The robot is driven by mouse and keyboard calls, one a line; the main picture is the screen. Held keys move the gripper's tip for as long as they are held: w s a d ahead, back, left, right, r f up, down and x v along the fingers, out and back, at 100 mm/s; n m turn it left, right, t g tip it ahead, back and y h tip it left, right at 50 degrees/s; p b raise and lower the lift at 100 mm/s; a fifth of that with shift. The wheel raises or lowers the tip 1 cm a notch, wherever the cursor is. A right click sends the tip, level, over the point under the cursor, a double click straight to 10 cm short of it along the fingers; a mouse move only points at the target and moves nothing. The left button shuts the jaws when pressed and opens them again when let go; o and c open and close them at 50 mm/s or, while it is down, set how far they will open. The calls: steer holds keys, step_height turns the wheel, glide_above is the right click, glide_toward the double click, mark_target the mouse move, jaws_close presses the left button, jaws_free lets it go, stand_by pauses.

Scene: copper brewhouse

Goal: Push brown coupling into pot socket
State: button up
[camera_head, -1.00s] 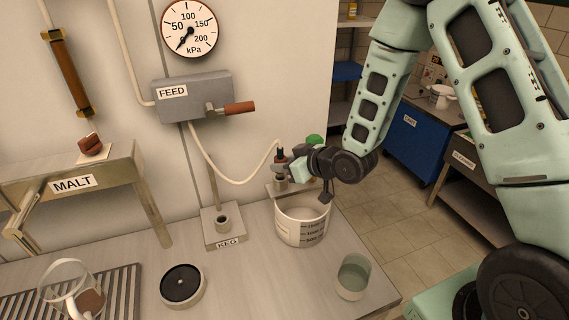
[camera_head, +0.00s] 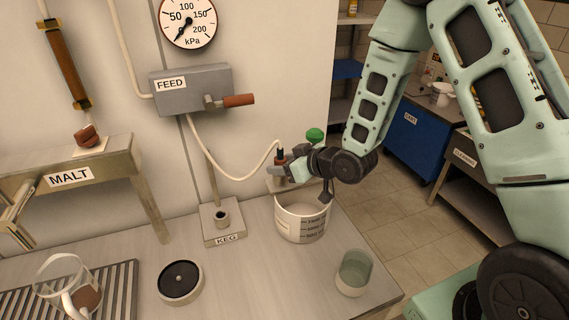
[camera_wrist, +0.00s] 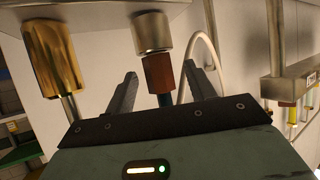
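The brown coupling (camera_head: 280,160) is on the end of the pale hose, upright at the back of the bench. In the wrist view the coupling (camera_wrist: 158,74) meets a silver socket (camera_wrist: 152,33) end to end; I cannot tell how deep it sits. In the head view the socket (camera_head: 279,184) stands behind the white pot and is partly hidden. My gripper (camera_head: 288,170) is at the coupling from the right. In the wrist view my gripper's fingers (camera_wrist: 160,88) stand apart on either side of the coupling, with gaps showing.
The graduated white pot (camera_head: 301,222) stands just in front, below my gripper. A green knob (camera_head: 314,135) is close behind it, and a brass cylinder (camera_wrist: 50,58) is beside the socket. The KEG stand (camera_head: 223,232) is left; a glass (camera_head: 354,272) is front right.

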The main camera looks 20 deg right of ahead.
steer(key=p+v, duration=0.1)
steer(key=v, duration=0.4)
stand_by(0.5)
